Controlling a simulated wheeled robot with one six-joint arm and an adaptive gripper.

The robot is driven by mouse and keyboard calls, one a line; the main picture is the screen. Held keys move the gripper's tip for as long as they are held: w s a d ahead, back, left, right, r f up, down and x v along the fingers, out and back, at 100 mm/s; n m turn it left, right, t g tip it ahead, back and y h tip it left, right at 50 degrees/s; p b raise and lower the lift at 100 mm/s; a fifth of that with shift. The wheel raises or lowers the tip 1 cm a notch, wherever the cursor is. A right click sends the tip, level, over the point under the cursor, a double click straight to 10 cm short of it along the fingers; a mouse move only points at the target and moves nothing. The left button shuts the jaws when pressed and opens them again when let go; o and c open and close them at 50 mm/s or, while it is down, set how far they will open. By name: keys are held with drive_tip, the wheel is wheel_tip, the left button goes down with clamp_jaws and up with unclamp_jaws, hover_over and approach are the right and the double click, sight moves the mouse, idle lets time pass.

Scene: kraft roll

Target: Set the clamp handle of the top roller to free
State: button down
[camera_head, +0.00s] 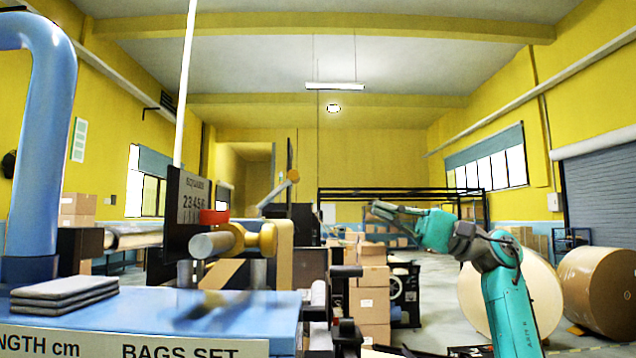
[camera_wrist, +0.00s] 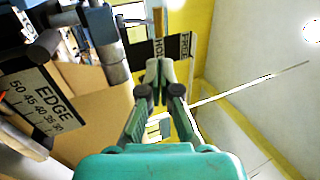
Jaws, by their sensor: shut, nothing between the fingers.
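A narrow brown bar (camera_wrist: 157,22), possibly the clamp handle, shows above the plate's HOLD label. My fingers hide part of the plate, and I cannot tell clearly which word the handle points to. My gripper (camera_wrist: 160,70) is shut and empty, its tips overlapping the HOLD label in the picture; contact cannot be told. In the head view my gripper (camera_head: 376,209) is at the end of the raised teal arm.
A grey roller (camera_wrist: 110,42) and an EDGE scale plate (camera_wrist: 45,100) are left of my fingers in the wrist view. In the head view, a blue bench (camera_head: 150,308) stands in front, boxes (camera_head: 372,300) behind it, and large kraft rolls (camera_head: 600,290) at right.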

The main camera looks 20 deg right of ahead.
drive_tip(key=x, duration=1.4)
drive_tip(key=shift+f, duration=0.1)
drive_tip(key=shift+a+r+h, duration=0.15)
drive_tip(key=shift+r+h, duration=0.15)
drive_tip(key=shift+r, duration=0.15)
wheel_tip(320, 180, up, 5)
drive_tip(key=h, duration=0.2)
hover_over(285, 183)
drive_tip(key=shift+w+f+g, duration=0.25)
drive_tip(key=shift+w+g, duration=0.15)
drive_tip(key=shift+w, duration=0.05)
idle(0.5)
